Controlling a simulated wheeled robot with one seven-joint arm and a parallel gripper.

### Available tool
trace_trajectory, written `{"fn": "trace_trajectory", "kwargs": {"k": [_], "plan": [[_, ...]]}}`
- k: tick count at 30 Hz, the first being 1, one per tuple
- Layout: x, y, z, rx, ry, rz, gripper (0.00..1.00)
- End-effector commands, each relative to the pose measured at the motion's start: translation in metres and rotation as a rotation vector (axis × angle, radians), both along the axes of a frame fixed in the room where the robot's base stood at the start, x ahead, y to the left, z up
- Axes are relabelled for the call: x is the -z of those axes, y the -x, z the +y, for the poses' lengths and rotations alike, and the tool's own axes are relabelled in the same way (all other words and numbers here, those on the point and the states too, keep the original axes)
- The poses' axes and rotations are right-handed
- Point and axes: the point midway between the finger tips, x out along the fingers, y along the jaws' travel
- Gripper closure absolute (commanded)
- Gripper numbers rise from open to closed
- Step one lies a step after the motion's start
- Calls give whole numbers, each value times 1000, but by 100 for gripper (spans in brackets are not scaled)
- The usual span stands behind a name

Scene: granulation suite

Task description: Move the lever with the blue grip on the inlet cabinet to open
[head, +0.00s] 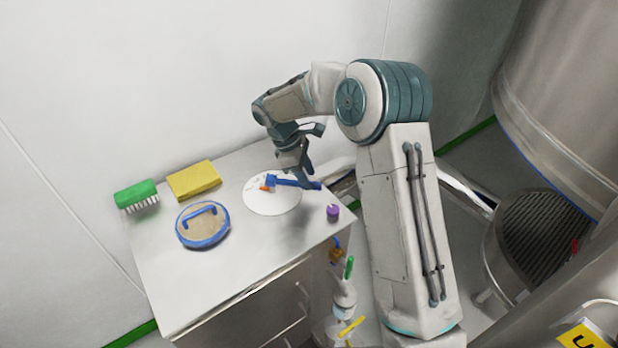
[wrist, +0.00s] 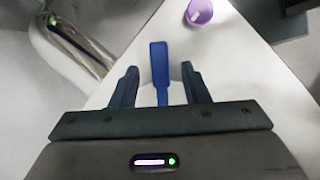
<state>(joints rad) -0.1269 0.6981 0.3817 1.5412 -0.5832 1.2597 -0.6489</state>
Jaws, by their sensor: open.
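The inlet cabinet (head: 240,265) has a pale top with a round white plate (head: 268,206) on it. A lever with a blue grip (head: 308,185) is mounted on this plate, with a small orange part near its pivot end. The grip points right, toward the cabinet's right edge. My gripper (head: 301,178) is just above the lever, fingers pointing down. In the wrist view the blue grip (wrist: 159,62) lies between the two fingers of my gripper (wrist: 158,72), with a visible gap on each side. The jaws are open. In the head view the gripper partly hides the lever.
A purple knob (head: 333,212) sits near the lever. A blue-rimmed round lid (head: 203,240), a yellow sponge (head: 194,180) and a green brush (head: 136,192) lie to the left. Piping with a green handle (head: 349,267) and a yellow handle (head: 352,326) stands beside the cabinet.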

Motion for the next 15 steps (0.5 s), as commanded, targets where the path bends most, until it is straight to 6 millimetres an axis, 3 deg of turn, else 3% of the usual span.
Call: {"fn": "trace_trajectory", "kwargs": {"k": [6,15], "plan": [[16,1,-7,-1,0,-1,58],[17,1,-7,0,-1,-1,61]]}}
